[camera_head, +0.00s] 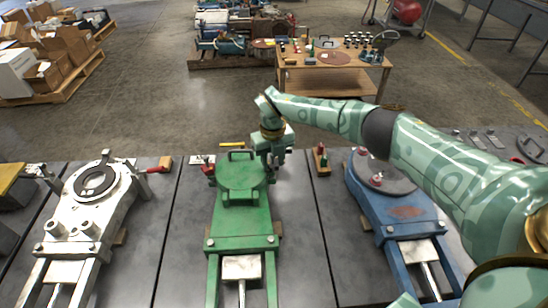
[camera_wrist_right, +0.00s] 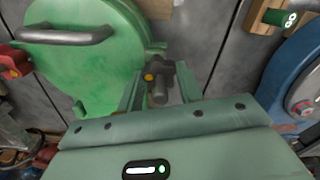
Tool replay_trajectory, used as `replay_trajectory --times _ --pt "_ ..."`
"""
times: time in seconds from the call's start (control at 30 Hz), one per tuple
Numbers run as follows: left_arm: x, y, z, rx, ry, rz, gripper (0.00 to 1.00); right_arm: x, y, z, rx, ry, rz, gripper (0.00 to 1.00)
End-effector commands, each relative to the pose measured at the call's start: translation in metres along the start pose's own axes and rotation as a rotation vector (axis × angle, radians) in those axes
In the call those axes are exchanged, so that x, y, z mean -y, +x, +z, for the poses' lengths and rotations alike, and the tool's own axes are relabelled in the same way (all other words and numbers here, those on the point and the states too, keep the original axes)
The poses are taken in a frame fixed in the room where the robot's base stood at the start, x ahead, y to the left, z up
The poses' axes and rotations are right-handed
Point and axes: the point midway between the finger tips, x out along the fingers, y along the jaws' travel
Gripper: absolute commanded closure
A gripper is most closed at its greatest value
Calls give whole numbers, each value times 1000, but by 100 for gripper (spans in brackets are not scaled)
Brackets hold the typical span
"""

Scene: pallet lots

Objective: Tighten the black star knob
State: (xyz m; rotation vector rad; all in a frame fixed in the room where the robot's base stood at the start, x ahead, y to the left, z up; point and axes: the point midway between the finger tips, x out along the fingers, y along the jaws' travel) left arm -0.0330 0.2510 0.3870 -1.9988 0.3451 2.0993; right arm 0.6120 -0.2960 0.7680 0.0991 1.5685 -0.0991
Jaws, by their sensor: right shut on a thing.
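The green machine (camera_head: 242,215) with its round lid and arched handle (camera_head: 240,154) lies in the middle of the dark table. My right gripper (camera_head: 272,166) is at the right edge of the lid, pointing down. In the right wrist view, my right gripper (camera_wrist_right: 160,88) has its two fingers on either side of a dark knob (camera_wrist_right: 159,92), shut on it. The knob is beside the rim of the green lid (camera_wrist_right: 85,62). Its star shape is not clear, and the gripper hides it in the head view. My left gripper is not in view.
A white machine (camera_head: 88,205) is at left and a blue machine (camera_head: 395,205) at right, partly under my right arm. A small block with red and green pieces (camera_head: 320,160) stands right of the gripper. A wooden bench (camera_head: 330,82) is farther back.

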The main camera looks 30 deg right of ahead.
Motion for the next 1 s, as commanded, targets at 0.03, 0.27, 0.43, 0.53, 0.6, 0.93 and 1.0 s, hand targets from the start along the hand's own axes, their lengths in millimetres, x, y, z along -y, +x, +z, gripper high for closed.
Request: replay_trajectory --times 0.03,0.27,0.43,0.53,0.6,0.93,1.0 --pt "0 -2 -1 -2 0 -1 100 0 -3 1 4 21 -1 87" --pt "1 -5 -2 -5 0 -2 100 0 -2 1 4 83 0 87" --pt "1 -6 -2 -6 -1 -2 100 0 -1 1 4 97 0 87" --pt "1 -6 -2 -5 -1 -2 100 0 -1 1 4 98 0 87" --pt "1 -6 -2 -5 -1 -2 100 0 -1 1 4 98 0 87" --pt "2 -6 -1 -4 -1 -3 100 0 -1 1 3 97 0 42" --pt "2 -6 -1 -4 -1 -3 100 0 0 1 2 97 0 42"
